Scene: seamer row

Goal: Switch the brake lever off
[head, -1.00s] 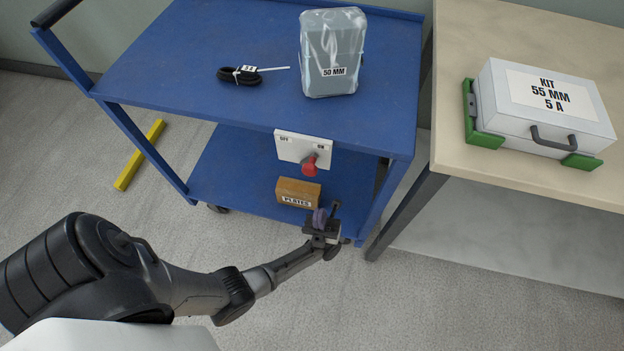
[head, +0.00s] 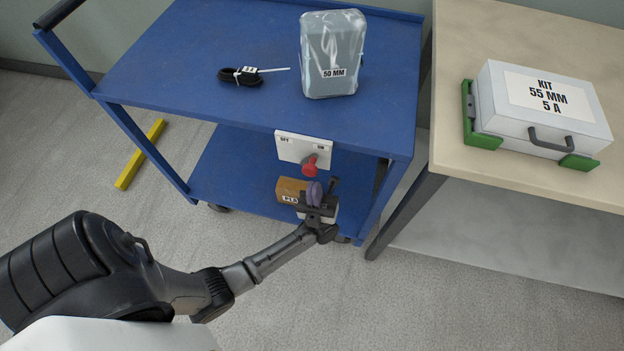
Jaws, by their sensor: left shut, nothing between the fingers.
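The brake lever (head: 310,165) has a red knob and sits on a white plate (head: 290,148) on the front edge of the blue cart (head: 200,60). The plate reads OFF at its left and ON at its right. The lever is on the right side, toward ON. My left gripper (head: 321,190) is below the lever, in front of the lower shelf, apart from the knob in the picture. It is shut with nothing between its fingers. My right gripper is out of view.
A brown box (head: 290,186) marked PLATES stands on the lower shelf, partly hidden by my gripper. A bagged grey bin (head: 332,50) and a black cable coil (head: 240,77) lie on top. A white kit case (head: 545,100) sits on the table (head: 520,30) at right.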

